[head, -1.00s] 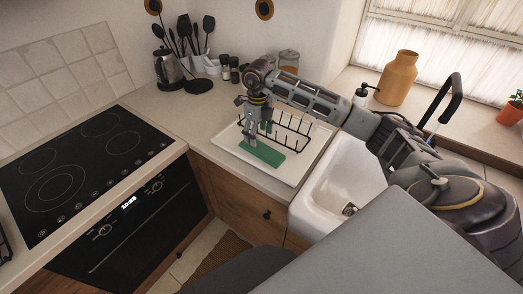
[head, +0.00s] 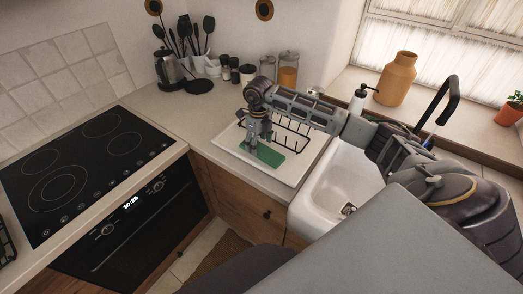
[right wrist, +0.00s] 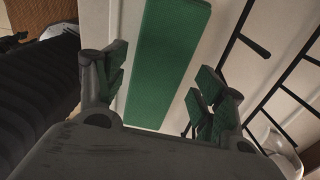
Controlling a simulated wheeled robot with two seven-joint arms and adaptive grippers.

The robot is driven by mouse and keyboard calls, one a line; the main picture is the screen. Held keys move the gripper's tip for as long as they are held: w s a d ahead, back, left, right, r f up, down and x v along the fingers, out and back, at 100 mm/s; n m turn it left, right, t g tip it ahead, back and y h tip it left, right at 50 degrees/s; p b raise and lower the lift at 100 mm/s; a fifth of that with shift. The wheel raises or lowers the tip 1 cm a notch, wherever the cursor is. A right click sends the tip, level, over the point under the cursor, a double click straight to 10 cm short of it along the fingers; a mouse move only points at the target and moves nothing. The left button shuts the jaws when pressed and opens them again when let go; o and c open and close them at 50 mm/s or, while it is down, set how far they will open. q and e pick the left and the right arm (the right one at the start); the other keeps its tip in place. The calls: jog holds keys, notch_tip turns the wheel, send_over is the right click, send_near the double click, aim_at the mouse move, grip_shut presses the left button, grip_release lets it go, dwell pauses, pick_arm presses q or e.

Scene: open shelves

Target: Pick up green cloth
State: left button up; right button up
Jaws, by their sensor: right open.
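The green cloth (head: 271,157) is a flat green strip lying at the front of the white tray (head: 296,178), beside the black wire rack. My right gripper (head: 257,149) is over the cloth, pointing down, and hides part of it. In the right wrist view the cloth (right wrist: 165,55) runs between the two fingers of the open gripper (right wrist: 160,88), which have green pads. Nothing is held. Whether the fingertips touch the cloth or tray cannot be told. My left gripper is not in view.
The black wire rack (head: 292,135) stands on the tray close to the gripper; its bars show at right in the wrist view. The white sink (head: 335,185) lies to the right, the black cooktop (head: 85,165) to the left. Jars (head: 288,70) stand behind.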

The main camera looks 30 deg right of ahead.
aim_at(259, 148)
jog(key=shift+f, duration=1.05)
jog(key=c, duration=0.7)
jog(key=shift+r, duration=0.2)
notch_tip(259, 148, up, 10)
jog(key=b, duration=0.1)
jog(key=shift+f, duration=0.15)
